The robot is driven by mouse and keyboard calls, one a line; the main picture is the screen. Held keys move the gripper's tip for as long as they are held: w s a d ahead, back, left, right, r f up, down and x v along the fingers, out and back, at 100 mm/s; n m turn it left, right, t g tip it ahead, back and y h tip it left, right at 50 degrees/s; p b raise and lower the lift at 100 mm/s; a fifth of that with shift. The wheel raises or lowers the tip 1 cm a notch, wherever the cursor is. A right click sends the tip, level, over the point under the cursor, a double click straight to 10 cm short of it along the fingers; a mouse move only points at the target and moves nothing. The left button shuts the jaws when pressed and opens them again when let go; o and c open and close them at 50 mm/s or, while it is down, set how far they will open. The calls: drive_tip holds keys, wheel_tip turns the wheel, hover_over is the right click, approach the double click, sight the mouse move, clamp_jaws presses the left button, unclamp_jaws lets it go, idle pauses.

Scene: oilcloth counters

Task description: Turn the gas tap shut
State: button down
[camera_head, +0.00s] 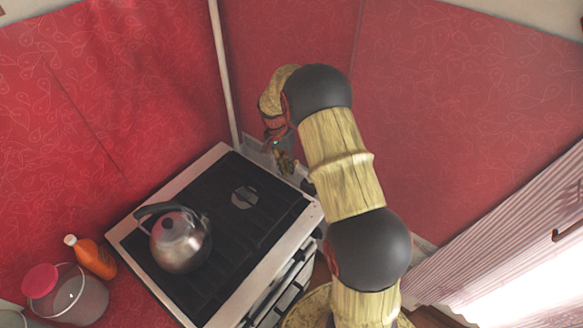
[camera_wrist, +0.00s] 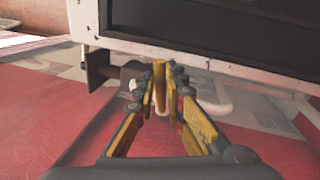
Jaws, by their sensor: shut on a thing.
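The gas tap's yellow lever (camera_wrist: 159,76) stands upright between my fingertips in the wrist view. A dark tap body (camera_wrist: 130,76) with a pale round end shows just left of the fingers. My gripper (camera_wrist: 160,94) is shut on the lever, with a yellow finger pad on each side. In the head view my gripper (camera_head: 284,161) is low in the corner behind the stove, and I cannot make out the tap apart from it there.
The stove (camera_head: 245,198) stands in front of the corner, with a steel kettle (camera_head: 181,246) on it. An orange bottle (camera_head: 94,259) and a clear bucket (camera_head: 75,299) stand to its left. Red walls close the corner.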

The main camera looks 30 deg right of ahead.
drive_tip(key=shift+w+a+m, duration=0.15)
drive_tip(key=shift+w+m, duration=0.45)
drive_tip(key=shift+m, duration=0.5)
drive_tip(key=c, duration=1.8)
unclamp_jaws()
drive_tip(key=shift+c, duration=0.2)
wheel_tip(320, 180, up, 12)
drive_tip(key=w, duration=0.2)
drive_tip(key=shift+a+f, duration=0.15)
drive_tip(key=shift+a, duration=0.3)
drive_tip(key=shift+w, duration=0.15)
